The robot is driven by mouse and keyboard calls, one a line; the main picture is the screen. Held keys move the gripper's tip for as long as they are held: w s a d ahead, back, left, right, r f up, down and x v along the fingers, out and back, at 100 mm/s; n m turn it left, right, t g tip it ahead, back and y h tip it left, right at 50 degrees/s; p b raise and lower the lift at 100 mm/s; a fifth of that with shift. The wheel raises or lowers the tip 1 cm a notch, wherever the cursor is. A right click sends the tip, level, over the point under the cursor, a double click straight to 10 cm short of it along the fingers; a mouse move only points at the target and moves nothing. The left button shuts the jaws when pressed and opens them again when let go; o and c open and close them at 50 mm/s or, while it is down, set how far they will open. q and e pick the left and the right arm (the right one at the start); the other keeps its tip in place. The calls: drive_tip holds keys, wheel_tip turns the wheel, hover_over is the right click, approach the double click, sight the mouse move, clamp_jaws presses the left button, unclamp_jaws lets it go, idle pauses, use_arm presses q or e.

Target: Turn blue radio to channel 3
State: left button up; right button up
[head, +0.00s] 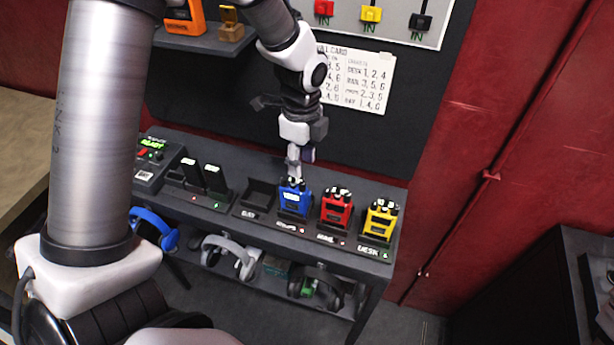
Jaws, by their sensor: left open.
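The blue radio (294,200) stands in a slot of the dark rack on the console, left of a red radio (335,210) and a yellow radio (380,221). My left gripper (297,168) is open, pointing down just above the top of the blue radio. It partly covers the radio's top and knobs. I cannot tell whether a fingertip touches it. The blue radio's channel setting is too small to read. My right gripper is out of view.
An empty slot (259,196) lies left of the blue radio. Two dark handsets (204,177) and a box with a green display (150,157) stand further left. A white card (362,78) with numbers hangs behind. Headphones (230,256) hang below the console (398,197).

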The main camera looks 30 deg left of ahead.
sight(302, 182)
use_arm(q)
wheel_tip(302, 182, down, 6)
drive_tip(key=shift+d+p, duration=0.1)
drive_tip(key=shift+p, duration=0.5)
drive_tip(key=shift+s+f, duration=0.1)
drive_tip(key=shift+f, duration=0.25)
clamp_jaws()
